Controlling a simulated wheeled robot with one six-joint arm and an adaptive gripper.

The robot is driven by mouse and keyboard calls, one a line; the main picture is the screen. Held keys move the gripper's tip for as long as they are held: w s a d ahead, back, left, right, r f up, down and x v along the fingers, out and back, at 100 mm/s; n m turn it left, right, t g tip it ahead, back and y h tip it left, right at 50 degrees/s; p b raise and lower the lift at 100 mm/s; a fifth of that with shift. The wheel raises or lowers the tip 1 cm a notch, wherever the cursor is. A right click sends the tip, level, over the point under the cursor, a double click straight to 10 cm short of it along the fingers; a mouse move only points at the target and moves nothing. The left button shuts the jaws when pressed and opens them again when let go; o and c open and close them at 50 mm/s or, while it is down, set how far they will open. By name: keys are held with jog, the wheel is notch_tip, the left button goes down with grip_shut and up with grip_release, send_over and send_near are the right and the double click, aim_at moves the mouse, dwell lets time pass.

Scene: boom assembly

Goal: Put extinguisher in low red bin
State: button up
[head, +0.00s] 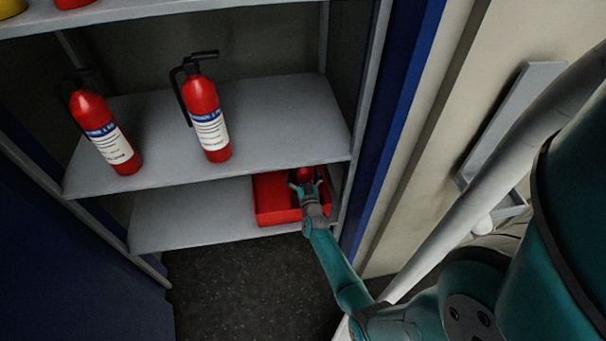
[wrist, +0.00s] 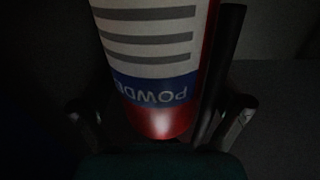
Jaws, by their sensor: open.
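The low red bin (head: 277,214) sits on the bottom shelf at its right end. My gripper (head: 307,184) is over the right part of this bin, with its fingers spread. In the wrist view, a red extinguisher (wrist: 150,60) with a white and blue label stands between the open fingers of my gripper (wrist: 160,115), with a gap visible at the left. In the head view only a bit of red shows beyond the fingers; the upper shelf and my gripper hide most of it. I cannot tell whether the extinguisher rests on the bin's floor.
Two more extinguishers, a left one (head: 103,130) and a right one (head: 207,115), stand on the middle shelf (head: 275,120), whose front edge is just above the bin. A blue cabinet side (head: 395,110) bounds the right. The bottom shelf (head: 190,218) is clear left of the bin.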

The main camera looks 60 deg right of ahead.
jog(key=shift+r, duration=0.1)
jog(key=s+a+r+n+t+y, duration=0.1)
jog(key=s+a+r+n+y, duration=0.1)
jog(key=s+a, duration=0.7)
jog(key=s+a+r+n+t+y, duration=0.1)
jog(key=s+a+r+y, duration=0.3)
jog(key=a, duration=0.9)
jog(key=s+a+r+n+t+y, duration=0.1)
jog(key=s+a+n, duration=0.1)
jog(key=s+a, duration=0.75)
jog(key=s+a+r+n+y, duration=0.2)
jog(key=s+a+r, duration=0.3)
jog(key=r, duration=0.3)
jog(key=s+a+r+n+y, duration=0.2)
jog(key=s+a+r+y, duration=0.2)
jog(key=r, duration=0.5)
jog(key=shift+s+a+n, duration=0.3)
jog(key=shift+s+a, duration=1)
